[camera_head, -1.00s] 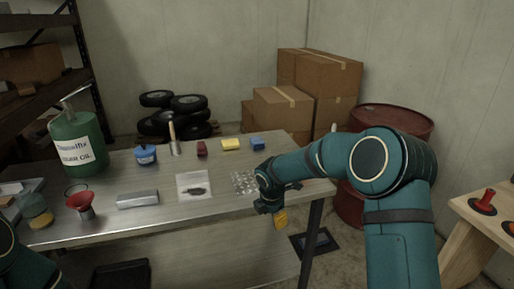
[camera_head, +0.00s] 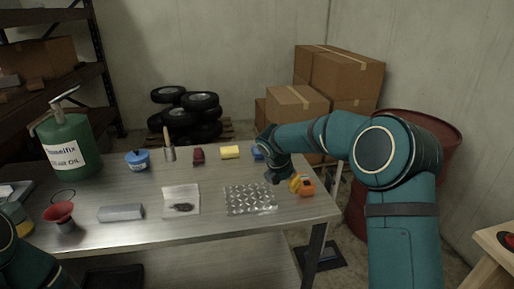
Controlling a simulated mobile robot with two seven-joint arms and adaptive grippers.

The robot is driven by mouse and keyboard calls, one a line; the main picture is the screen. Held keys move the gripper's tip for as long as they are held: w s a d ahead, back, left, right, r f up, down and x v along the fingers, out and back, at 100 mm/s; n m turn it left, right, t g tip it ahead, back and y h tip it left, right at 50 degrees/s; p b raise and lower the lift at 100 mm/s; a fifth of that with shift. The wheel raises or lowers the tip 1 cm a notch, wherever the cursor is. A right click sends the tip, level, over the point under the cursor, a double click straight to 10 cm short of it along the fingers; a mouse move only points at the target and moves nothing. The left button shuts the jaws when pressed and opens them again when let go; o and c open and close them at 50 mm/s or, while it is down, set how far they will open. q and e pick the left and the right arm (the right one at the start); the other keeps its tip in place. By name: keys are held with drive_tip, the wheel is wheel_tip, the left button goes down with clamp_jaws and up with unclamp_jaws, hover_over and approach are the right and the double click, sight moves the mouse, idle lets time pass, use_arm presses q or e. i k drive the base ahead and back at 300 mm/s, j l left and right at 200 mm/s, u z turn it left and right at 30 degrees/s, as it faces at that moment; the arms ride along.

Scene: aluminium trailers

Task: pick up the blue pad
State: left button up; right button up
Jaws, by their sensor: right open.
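The blue pad (camera_head: 257,152) lies at the right end of the row along the back of the metal table, and it is partly hidden behind my right gripper. My right gripper (camera_head: 273,176) points down over the table, just in front and to the right of the pad. It is open, and its fingers are small and dark in the picture. I cannot tell whether it touches the pad. Only a piece of my left arm shows in the lower left corner; its gripper is out of view.
A yellow pad (camera_head: 230,152) and a red pad (camera_head: 198,157) lie left of the blue one. An orange and yellow object (camera_head: 303,187) sits at the table's right edge. A textured metal plate (camera_head: 250,198) lies in front. Cardboard boxes (camera_head: 343,78) stand behind.

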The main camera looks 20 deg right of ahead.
sight(257, 154)
drive_tip(key=i+l+u, duration=0.1)
drive_tip(key=l+u, duration=0.25)
drive_tip(key=l, duration=0.35)
drive_tip(key=l+u, duration=0.35)
drive_tip(key=l, duration=0.4)
drive_tip(key=l+u, duration=0.35)
drive_tip(key=l, duration=0.35)
drive_tip(key=k+l+u, duration=0.2)
drive_tip(key=l+u, duration=0.15)
drive_tip(key=l, duration=0.35)
drive_tip(key=l+u, duration=0.4)
drive_tip(key=l, duration=0.85)
drive_tip(key=i, duration=0.05)
